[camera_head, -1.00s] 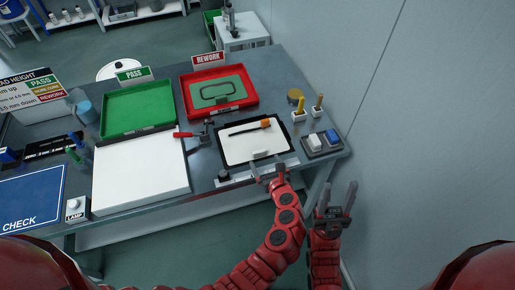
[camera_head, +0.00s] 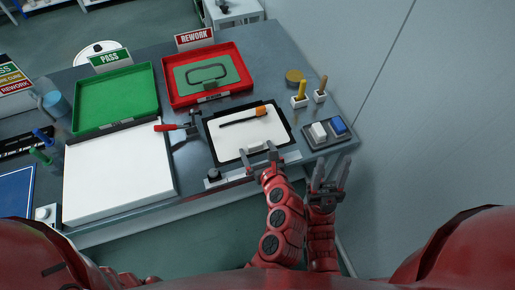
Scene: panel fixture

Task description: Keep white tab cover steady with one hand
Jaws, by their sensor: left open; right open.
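A white panel (camera_head: 238,136) lies in a black-framed fixture (camera_head: 211,135) on the bench. A small white tab piece (camera_head: 257,148), which looks like the tab cover, sits at the panel's front edge. My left gripper (camera_head: 262,159) is open at that edge, its fingers close around or just in front of the tab piece; contact cannot be told. My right gripper (camera_head: 332,168) is open and empty, off the bench's front right corner, fingers pointing up and away. A brush with an orange end (camera_head: 260,111) lies across the panel.
A red-handled clamp (camera_head: 168,127) stands left of the fixture. A block with white and blue buttons (camera_head: 327,131) is to the right. Green (camera_head: 115,98) and red (camera_head: 207,75) trays and a white board (camera_head: 118,172) fill the left and back. A wall closes the right side.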

